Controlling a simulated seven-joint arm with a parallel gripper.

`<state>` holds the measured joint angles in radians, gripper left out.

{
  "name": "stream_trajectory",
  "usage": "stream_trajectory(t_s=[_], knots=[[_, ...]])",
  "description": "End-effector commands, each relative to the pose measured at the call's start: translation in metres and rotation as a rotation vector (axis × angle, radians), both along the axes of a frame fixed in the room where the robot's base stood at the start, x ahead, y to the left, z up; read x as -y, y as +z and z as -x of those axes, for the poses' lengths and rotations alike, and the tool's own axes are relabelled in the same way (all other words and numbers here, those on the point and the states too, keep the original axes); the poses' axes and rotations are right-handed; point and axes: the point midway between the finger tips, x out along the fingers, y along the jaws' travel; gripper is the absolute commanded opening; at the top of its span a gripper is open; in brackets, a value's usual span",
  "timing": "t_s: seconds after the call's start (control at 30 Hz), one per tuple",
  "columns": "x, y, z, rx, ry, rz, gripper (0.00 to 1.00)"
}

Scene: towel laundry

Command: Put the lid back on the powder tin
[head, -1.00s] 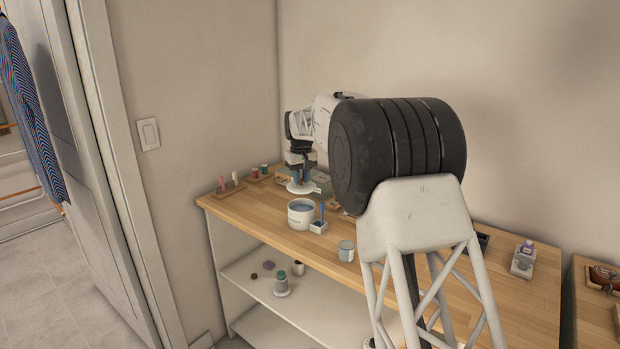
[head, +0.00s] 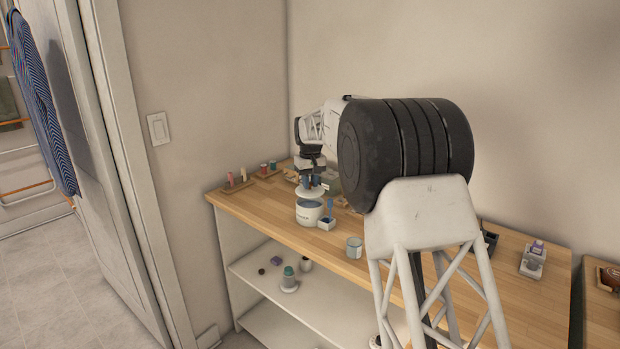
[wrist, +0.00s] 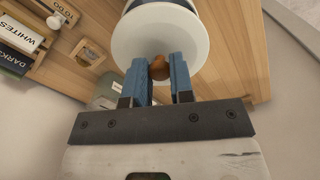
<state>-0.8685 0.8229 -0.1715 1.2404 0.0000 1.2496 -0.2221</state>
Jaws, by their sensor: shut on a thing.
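My gripper (wrist: 160,75) is shut on the brown knob (wrist: 159,66) of the white round lid (wrist: 160,33), a blue finger on each side. In the head view my gripper (head: 310,180) holds the lid (head: 309,193) about level, just above the white powder tin (head: 309,214). The tin stands upright on the wooden worktop, and a strip of its bluish inside shows below the lid. The lid looks apart from the rim. In the wrist view the lid hides most of the tin; only a dark edge shows beyond it.
A small holder (head: 326,224) with a blue-handled tool stands close to the tin's right. A cup (head: 354,247) stands nearer the front edge. Trays with spools (head: 268,166) lie at the back left. Labelled bins (wrist: 18,42) show in the wrist view.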

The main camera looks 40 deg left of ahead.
Motion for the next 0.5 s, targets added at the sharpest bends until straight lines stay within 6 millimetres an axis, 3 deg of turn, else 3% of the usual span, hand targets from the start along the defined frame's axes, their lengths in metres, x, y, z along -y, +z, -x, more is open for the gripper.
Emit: stream_trajectory(t_s=[0.5], knots=[[0.0, -0.03, 0.0, 0.0, 0.0, 0.0, 0.0]])
